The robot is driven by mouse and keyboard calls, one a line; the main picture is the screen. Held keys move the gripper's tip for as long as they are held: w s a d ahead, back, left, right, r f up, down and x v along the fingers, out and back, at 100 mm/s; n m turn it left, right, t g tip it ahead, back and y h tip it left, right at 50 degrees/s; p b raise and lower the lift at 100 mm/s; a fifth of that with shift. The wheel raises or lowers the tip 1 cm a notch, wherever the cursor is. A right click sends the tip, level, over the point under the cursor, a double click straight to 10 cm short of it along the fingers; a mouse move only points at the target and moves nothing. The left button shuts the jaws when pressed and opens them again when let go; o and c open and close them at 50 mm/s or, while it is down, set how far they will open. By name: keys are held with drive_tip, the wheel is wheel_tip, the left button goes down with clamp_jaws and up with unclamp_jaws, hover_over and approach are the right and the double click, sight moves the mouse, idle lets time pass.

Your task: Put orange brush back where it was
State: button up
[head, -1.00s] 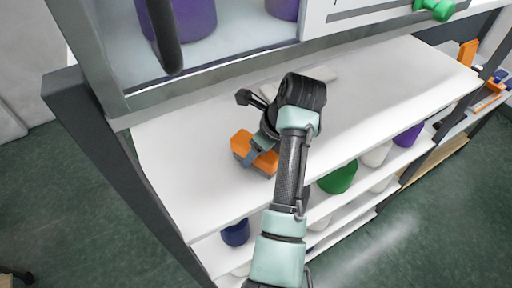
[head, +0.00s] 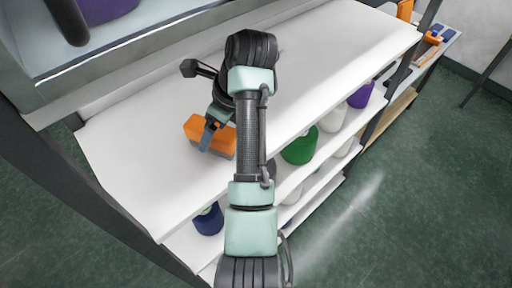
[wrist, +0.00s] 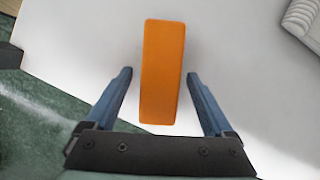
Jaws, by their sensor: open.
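The orange brush (head: 212,136), an orange block with a greyish underside, lies on the white shelf top (head: 330,45) near its left front. My gripper (head: 210,130) is right over it in the head view, its fingers reaching down at the brush. In the wrist view, the brush (wrist: 161,72) lies lengthwise between the two blue fingers (wrist: 160,76). The fingers are apart, with a gap on each side of the brush. My gripper's wrist and arm hide part of the shelf behind.
Lower shelves hold cones of yarn: blue (head: 208,219), green (head: 300,148) and purple (head: 361,95). A grey-framed upper compartment with a purple cone (head: 105,10) stands behind at left. Other orange items (head: 432,38) are at the far right. The shelf top right of my arm is clear.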

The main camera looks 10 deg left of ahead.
drive_tip(key=s+d+p, duration=0.3)
drive_tip(key=d, duration=0.8)
drive_tip(key=shift+d, duration=0.35)
drive_tip(key=shift+s, duration=0.1)
